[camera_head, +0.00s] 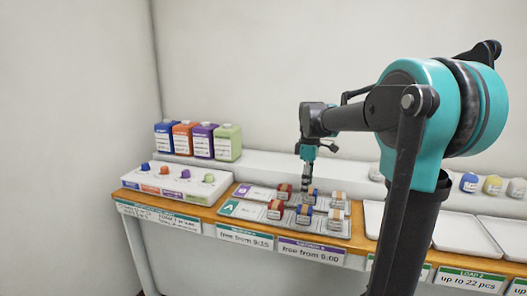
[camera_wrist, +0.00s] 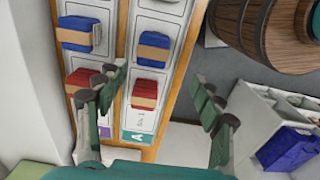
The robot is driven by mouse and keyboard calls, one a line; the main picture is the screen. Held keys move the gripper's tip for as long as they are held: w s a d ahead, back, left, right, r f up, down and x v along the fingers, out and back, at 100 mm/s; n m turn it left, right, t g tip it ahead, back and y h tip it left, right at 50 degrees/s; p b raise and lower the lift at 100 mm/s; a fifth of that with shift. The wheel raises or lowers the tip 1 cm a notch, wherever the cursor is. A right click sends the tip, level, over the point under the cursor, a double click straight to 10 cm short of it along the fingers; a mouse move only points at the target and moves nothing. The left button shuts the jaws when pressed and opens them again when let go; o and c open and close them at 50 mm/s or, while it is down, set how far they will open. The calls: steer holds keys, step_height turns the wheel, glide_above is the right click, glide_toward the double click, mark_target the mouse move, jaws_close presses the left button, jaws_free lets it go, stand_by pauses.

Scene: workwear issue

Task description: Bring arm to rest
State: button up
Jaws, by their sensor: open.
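My gripper (camera_head: 307,182) hangs at the end of my teal and black arm, pointing down over the rear part of the grey board (camera_head: 245,211) on the counter. In the wrist view its fingers are spread, with nothing between the fingertips (camera_wrist: 162,80). Banded red, blue and tan bundles stand in two rows on the board, including a front red bundle (camera_head: 275,209), a front blue bundle (camera_head: 304,215) and a front tan bundle (camera_head: 335,220). In the wrist view a red bundle (camera_wrist: 144,93) and a blue bundle (camera_wrist: 153,49) lie beyond the fingers. My gripper partly hides the rear row.
Several coloured bottles (camera_head: 200,140) stand behind a white block with coloured knobs (camera_head: 175,184) at left. White trays (camera_head: 462,236) lie at right. The wrist view shows a wooden barrel (camera_wrist: 262,30) and a blue item (camera_wrist: 287,149) in a white bin.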

steer(key=s+d+f+m+t, duration=0.2)
steer(key=s+f+m, duration=0.5)
steer(key=s+f, duration=0.3)
steer(key=s+d+f+m+t, duration=0.2)
steer(key=s+f+m, duration=0.4)
steer(key=s+f, duration=0.3)
steer(key=shift+s+f+m, duration=0.35)
steer(key=shift+s+m, duration=0.05)
steer(key=shift+s, duration=0.45)
